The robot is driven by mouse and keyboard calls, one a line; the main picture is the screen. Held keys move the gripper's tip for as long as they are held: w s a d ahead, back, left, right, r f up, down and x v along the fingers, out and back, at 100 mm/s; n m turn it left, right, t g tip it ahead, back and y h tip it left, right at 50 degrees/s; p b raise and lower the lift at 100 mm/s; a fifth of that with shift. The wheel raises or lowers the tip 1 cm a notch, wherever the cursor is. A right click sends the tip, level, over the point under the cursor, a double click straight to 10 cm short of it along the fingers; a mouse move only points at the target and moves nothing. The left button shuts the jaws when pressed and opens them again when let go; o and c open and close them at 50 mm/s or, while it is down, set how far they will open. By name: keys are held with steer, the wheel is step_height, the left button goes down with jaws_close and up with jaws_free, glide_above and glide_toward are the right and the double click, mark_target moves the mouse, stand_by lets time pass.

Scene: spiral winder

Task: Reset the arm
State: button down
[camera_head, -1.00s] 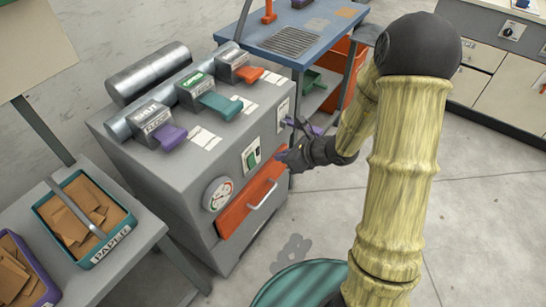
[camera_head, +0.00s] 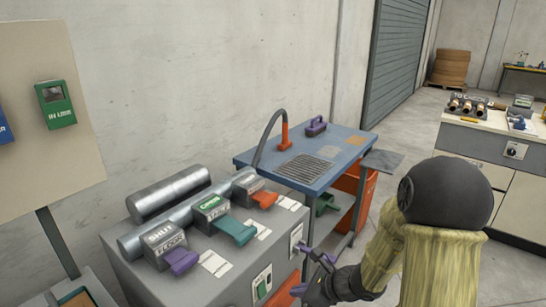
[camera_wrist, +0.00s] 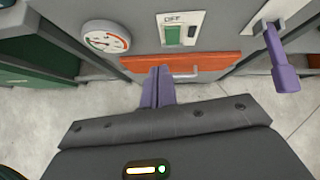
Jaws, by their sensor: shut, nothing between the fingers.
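My arm is bent in front of the grey machine (camera_head: 225,262). My gripper (camera_head: 300,291) is at the machine's front right, low in the head view. In the wrist view my gripper (camera_wrist: 158,72) shows its purple fingers together with nothing between them. They point at the orange drawer (camera_wrist: 205,64) with its metal handle, below a green switch (camera_wrist: 174,35) marked OFF. A purple lever (camera_wrist: 283,70) hangs to the right of the fingers, apart from them. I cannot tell whether the fingertips touch the drawer.
A round gauge (camera_wrist: 105,38) is left of the switch. Purple, teal and orange levers line the machine's top, the teal one (camera_head: 236,230) in the middle. A blue table (camera_head: 337,148) stands behind it. A white-topped counter (camera_head: 500,140) is at the right. Grey floor lies between.

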steer(key=s+r+n+g+h, duration=0.15)
steer(key=s+n+g, duration=0.25)
steer(key=s+n, duration=0.55)
steer(key=s+d+r+n+t+h, duration=0.3)
steer(key=d+n+h, duration=0.4)
steer(key=n, duration=0.8)
step_height(320, 180, up, 21)
steer(key=g+p, duration=0.1)
steer(key=p, duration=1.9)
steer(key=shift+d+r+m+g+y, duration=0.2)
steer(key=shift+d+m+g+y, duration=0.1)
steer(key=shift+d+m+y, duration=0.05)
